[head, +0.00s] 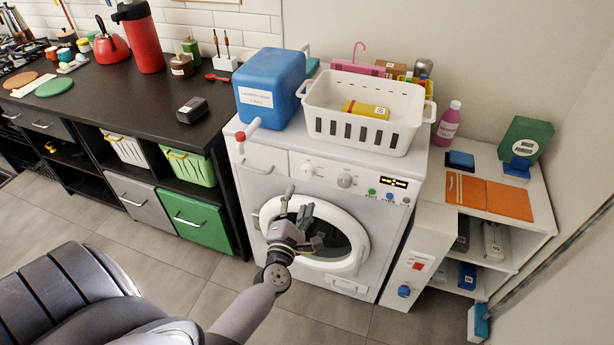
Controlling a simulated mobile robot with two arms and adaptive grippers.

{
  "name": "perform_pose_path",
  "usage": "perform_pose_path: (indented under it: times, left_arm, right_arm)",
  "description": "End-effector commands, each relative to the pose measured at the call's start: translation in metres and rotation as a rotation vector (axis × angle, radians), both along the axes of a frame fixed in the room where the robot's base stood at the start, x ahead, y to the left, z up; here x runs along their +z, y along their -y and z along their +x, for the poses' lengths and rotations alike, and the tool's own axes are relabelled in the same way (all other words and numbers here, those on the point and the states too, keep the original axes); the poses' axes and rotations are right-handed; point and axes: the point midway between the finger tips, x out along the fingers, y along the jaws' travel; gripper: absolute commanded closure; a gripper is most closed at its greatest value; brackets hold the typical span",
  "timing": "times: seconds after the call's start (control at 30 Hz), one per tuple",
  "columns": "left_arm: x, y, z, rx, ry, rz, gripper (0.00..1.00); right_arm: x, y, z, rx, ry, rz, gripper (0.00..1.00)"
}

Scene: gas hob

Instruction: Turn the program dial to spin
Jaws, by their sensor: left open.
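The white washing machine (368,232) stands in the middle of the head view, with its round door shut. Its front panel carries a white knob (307,171) and, to the right of it, a grey dial (345,181). I cannot read any markings around them, so the dial's setting is unclear. A small lit display (393,183) and several small buttons sit farther right. My left gripper (309,228) is open and empty in front of the door, below the knobs and apart from them. It hides part of the door. My right gripper is not in view.
A blue container (270,88) and a white basket (362,112) stand on top of the machine. A dark counter (120,92) is at left, and a low shelf unit (485,165) is at right.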

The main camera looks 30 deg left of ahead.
Motion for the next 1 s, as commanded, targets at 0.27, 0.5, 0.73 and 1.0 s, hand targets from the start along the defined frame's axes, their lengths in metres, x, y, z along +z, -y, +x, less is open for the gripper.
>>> perform_pose_path:
  times: [0.27, 0.5, 0.73, 1.0]
  left_arm:
    - [0.0, -0.021, 0.057, -0.001, 0.0, 0.001, 0.46]
    - [-0.001, -0.031, 0.084, -0.001, -0.001, 0.001, 0.46]
    - [-0.001, -0.033, 0.09, 0.0, -0.002, 0.0, 0.46]
    - [-0.001, -0.033, 0.09, -0.001, -0.001, 0.001, 0.54]
  right_arm:
    - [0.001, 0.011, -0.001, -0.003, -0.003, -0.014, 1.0]
    - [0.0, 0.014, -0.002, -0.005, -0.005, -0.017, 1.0]
    - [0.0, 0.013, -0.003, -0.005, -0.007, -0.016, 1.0]
    - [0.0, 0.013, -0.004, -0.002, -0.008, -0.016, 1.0]
